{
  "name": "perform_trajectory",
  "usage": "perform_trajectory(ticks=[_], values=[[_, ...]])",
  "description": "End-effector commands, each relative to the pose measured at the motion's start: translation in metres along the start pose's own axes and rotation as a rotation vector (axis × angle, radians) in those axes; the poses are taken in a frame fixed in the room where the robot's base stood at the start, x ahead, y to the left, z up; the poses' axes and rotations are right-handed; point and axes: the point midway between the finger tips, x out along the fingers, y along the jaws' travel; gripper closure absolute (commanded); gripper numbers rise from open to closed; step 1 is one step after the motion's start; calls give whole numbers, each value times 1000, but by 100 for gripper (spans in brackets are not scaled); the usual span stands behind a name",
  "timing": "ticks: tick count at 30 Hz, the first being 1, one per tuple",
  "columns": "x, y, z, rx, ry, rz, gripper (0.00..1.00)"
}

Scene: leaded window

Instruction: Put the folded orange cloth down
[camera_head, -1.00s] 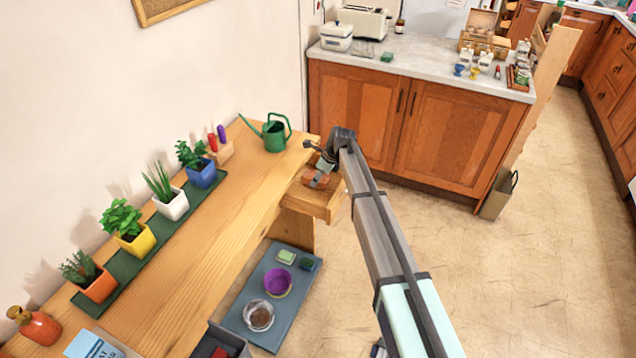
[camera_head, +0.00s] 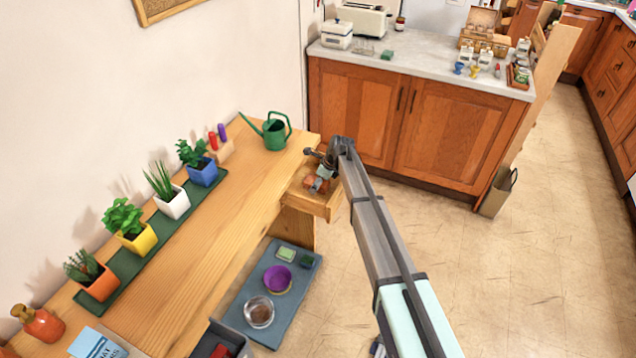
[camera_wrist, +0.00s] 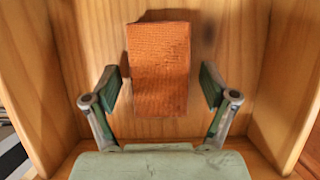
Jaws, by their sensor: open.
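The folded orange cloth (camera_head: 311,182) lies in the open wooden drawer (camera_head: 322,209) at the far end of the wooden bench. The wrist view shows the cloth (camera_wrist: 158,65) as a textured rectangular block on the bare drawer floor (camera_wrist: 90,40). My gripper (camera_wrist: 161,88) is open, with one finger on each side of the cloth and a visible gap on both sides. In the head view my gripper (camera_head: 321,176) is over the drawer and partly hides the cloth. I cannot tell the exact height of the fingers above the drawer floor.
The drawer's walls stand close on both sides of my gripper. A green watering can (camera_head: 275,133) stands on the bench beside the drawer. Potted plants (camera_head: 172,200) line the wall side. A wooden cabinet (camera_head: 440,130) stands behind.

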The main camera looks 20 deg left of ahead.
Motion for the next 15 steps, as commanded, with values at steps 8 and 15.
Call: perform_trajectory(ticks=[8, 15], values=[[-12, 0, 1, 0, -1, -2, 16], [-53, 1, 0, -1, -1, -3, 16]])
